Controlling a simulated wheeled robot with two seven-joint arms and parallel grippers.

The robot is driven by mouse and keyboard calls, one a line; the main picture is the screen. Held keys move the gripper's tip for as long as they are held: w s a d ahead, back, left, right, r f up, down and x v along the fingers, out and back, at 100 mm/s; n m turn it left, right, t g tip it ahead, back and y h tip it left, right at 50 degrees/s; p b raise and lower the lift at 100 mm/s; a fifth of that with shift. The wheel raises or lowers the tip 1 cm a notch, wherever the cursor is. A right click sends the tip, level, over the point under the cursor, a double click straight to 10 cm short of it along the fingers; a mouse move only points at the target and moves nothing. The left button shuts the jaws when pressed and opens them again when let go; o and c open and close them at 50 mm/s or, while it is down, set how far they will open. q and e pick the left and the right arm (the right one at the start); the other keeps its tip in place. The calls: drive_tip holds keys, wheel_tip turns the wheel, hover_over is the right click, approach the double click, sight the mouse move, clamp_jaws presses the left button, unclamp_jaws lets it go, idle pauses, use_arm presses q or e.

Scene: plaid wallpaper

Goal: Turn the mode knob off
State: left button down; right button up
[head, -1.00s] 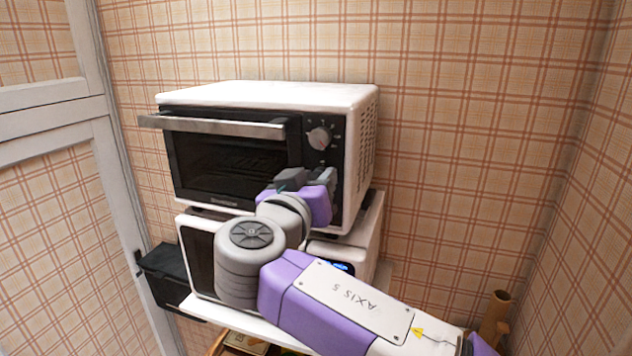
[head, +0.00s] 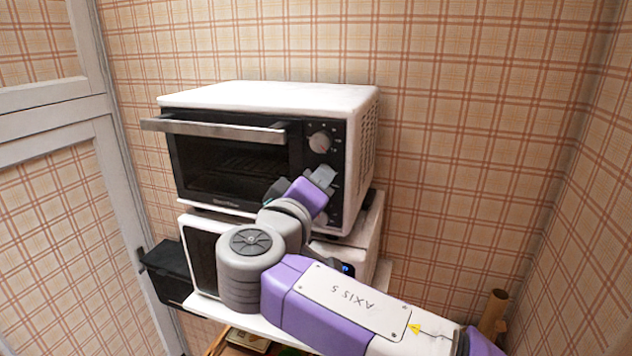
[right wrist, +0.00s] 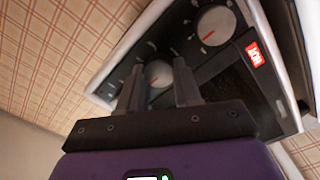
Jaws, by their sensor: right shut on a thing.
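The white toaster oven (head: 270,95) has a black control panel with knobs in a column on its right side. The top knob (head: 320,141) is clear in the head view. The knob markings are too small to read. My left gripper is not in view.
The toaster oven's door is shut, with a metal handle (head: 215,130) jutting out. It stands on a white appliance (head: 203,255) on a shelf. A black box (head: 168,272) is at the left. A plaid wall is close behind and to the right.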

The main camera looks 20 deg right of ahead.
idle(0.4)
drive_tip(key=o, duration=1)
drive_tip(key=shift+o, duration=0.2)
drive_tip(key=v, duration=0.7)
drive_tip(key=shift+s+a, duration=0.2)
drive_tip(key=shift+s, duration=0.05)
